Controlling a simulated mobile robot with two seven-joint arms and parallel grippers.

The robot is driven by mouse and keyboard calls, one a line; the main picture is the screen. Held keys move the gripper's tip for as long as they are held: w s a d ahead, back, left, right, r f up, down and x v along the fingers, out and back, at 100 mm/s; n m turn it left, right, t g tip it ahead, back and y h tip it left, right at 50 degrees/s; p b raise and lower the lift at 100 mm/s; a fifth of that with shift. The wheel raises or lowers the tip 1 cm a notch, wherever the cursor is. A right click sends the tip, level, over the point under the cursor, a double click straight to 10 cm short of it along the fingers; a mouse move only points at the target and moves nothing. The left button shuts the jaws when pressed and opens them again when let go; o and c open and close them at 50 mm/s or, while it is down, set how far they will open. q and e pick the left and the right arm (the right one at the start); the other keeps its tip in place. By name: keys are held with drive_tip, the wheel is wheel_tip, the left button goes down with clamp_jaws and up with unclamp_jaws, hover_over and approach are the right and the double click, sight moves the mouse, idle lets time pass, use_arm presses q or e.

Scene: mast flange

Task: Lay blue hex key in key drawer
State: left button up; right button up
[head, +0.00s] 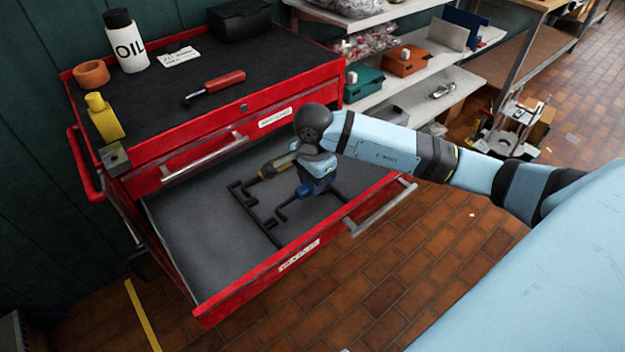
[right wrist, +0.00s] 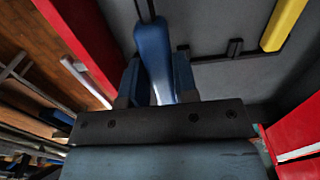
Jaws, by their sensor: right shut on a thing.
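The key drawer (head: 195,220) is pulled open from the red tool cabinet, with a grey floor and dark bars inside. My right gripper (head: 312,184) is down inside it, near the front right. It is shut on the blue hex key (head: 318,187), whose blue handle (right wrist: 153,50) stands between the fingers in the right wrist view. The key's dark shaft points left in the head view. I cannot tell whether the key touches the bars. A yellow-handled key (head: 268,171) lies just behind; its handle also shows in the right wrist view (right wrist: 284,24). My left gripper is not in view.
The cabinet top (head: 270,65) holds an oil bottle (head: 126,42), a yellow bottle (head: 104,117), an orange ring (head: 91,74) and a red-handled tool (head: 217,83). The drawer's front wall (head: 250,285) borders the gripper's space. The drawer's left half is clear.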

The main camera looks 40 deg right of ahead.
sight(313, 210)
wheel_tip(313, 210, down, 2)
drive_tip(key=shift+f+b, duration=0.1)
drive_tip(key=shift+b, duration=0.6)
drive_tip(key=shift+f+b, duration=0.45)
drive_tip(key=shift+f, duration=0.05)
drive_tip(key=shift+f+b, duration=0.7)
drive_tip(key=shift+f, duration=0.15)
drive_tip(key=shift+f+b, duration=0.85)
drive_tip(key=shift+f, duration=0.25)
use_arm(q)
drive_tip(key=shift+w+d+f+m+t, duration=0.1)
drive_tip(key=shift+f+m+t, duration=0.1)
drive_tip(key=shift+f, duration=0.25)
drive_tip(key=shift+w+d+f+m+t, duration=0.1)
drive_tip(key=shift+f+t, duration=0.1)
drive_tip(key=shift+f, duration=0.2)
use_arm(e)
drive_tip(key=shift+f, duration=0.3)
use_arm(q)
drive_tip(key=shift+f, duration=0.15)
use_arm(e)
drive_tip(key=o, duration=1.1)
drive_tip(key=shift+c, duration=0.2)
drive_tip(key=shift+r, duration=0.1)
use_arm(q)
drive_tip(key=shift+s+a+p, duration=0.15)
drive_tip(key=shift+p, duration=0.35)
use_arm(e)
wheel_tip(313, 210, up, 14)
drive_tip(key=shift+f, duration=0.15)
